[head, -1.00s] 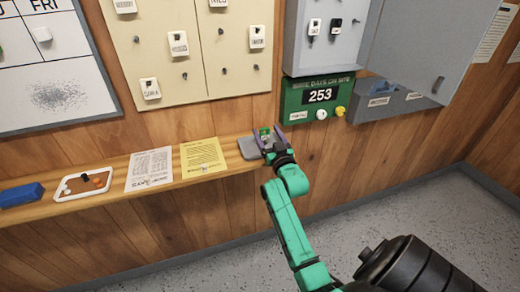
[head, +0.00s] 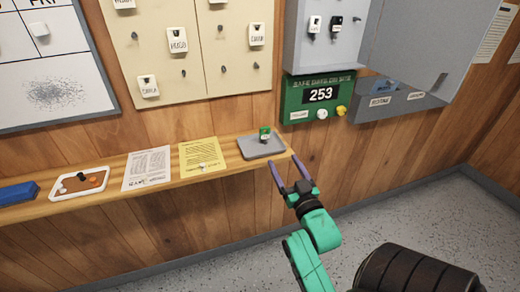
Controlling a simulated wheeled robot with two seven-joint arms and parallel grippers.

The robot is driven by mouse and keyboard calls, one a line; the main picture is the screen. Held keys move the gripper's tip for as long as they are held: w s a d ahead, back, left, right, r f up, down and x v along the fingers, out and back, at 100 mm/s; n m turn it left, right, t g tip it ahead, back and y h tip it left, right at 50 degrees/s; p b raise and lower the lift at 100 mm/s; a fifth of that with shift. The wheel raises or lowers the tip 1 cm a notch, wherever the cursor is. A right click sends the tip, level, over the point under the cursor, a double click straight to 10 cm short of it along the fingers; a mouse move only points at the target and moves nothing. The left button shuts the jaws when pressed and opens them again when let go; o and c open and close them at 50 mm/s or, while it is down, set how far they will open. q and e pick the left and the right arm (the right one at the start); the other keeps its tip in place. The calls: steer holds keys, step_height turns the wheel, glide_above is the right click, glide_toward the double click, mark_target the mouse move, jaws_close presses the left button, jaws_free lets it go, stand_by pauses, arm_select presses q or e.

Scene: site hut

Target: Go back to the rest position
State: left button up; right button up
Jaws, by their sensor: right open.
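My right gripper (head: 289,177) is open and empty, with its two purple-grey fingers spread. It is in front of the shelf's right end, just below and right of the grey tray (head: 262,155), and apart from it. A small green thing with a dark lower part (head: 265,135) stands in the tray. My left gripper is not in the head view.
The wooden shelf (head: 110,181) runs along the wall with a yellow sheet (head: 202,157), a white sheet (head: 147,168), a white tray (head: 80,184) and a blue block (head: 16,193). A green counter box (head: 300,94) and a grey cabinet (head: 419,50) hang above. Open floor lies right.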

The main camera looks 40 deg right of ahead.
stand_by(0.3)
steer(key=w+a+f+n+g+y, duration=0.1)
steer(key=a+f+g+y, duration=0.2)
steer(key=f, duration=0.9)
steer(key=w+a+f+n+g+y, duration=0.15)
steer(key=a+f, duration=0.25)
steer(key=f, duration=0.8)
steer(key=s+a+f+g+y, duration=0.1)
steer(key=s+a+f+g, duration=0.15)
steer(key=f, duration=0.45)
steer(key=s+a+f+g+y, duration=0.1)
steer(key=s+a+f+g, duration=0.1)
steer(key=s+a+f, duration=0.3)
steer(key=s+f+n+g, duration=0.2)
steer(key=s+f+g, duration=0.2)
steer(key=s+f, duration=0.7)
steer(key=s+d+f+n+g, duration=0.1)
steer(key=s+f+g, duration=0.3)
steer(key=s+f, duration=0.4)
steer(key=s+d, duration=0.1)
steer(key=s, duration=0.6)
steer(key=shift+n+g, duration=0.35)
steer(key=shift+g, duration=0.05)
